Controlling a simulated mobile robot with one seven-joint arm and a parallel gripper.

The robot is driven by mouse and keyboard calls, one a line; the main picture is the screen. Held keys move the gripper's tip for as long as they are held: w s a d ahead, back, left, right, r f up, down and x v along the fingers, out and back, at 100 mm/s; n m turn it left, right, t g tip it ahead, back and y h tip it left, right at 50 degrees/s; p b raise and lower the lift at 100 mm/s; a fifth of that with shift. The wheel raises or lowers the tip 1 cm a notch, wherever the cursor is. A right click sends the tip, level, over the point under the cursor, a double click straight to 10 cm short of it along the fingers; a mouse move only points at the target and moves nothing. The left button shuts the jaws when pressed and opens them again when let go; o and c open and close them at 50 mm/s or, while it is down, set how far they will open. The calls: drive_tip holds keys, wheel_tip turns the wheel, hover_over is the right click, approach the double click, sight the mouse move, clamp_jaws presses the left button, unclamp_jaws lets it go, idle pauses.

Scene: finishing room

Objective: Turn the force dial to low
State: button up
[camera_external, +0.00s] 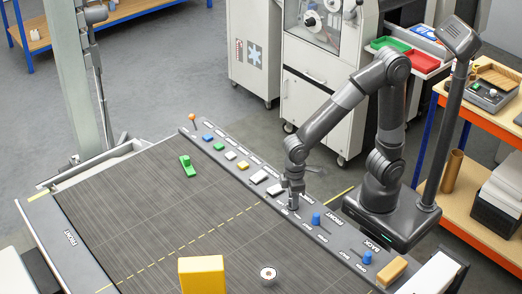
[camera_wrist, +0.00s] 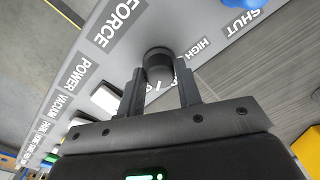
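The force dial (camera_wrist: 158,60) is a dark round knob on the grey control panel, beside the FORCE label (camera_wrist: 122,20) in the wrist view. A HIGH label (camera_wrist: 198,47) lies to its right. My gripper (camera_wrist: 160,72) has one finger on each side of the dial, with little or no gap. I cannot tell whether the fingers press on it. A small white mark shows just below the dial, between the fingers. The low label is not readable. In the outside view my gripper (camera_external: 293,205) is down at the panel strip and hides the dial.
Blue knobs (camera_external: 315,219) stand on the panel to the right of my gripper, and white switches (camera_external: 259,177) to the left. The dark table bed (camera_external: 150,210) holds a green piece (camera_external: 187,165), a yellow block (camera_external: 202,275) and a white roll (camera_external: 268,275).

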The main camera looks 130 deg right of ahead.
drive_tip(key=o, duration=0.4)
wheel_tip(320, 180, up, 11)
drive_tip(key=shift+s+d+f, duration=0.1)
drive_tip(key=shift+d+f, duration=0.05)
idle(0.4)
idle(0.3)
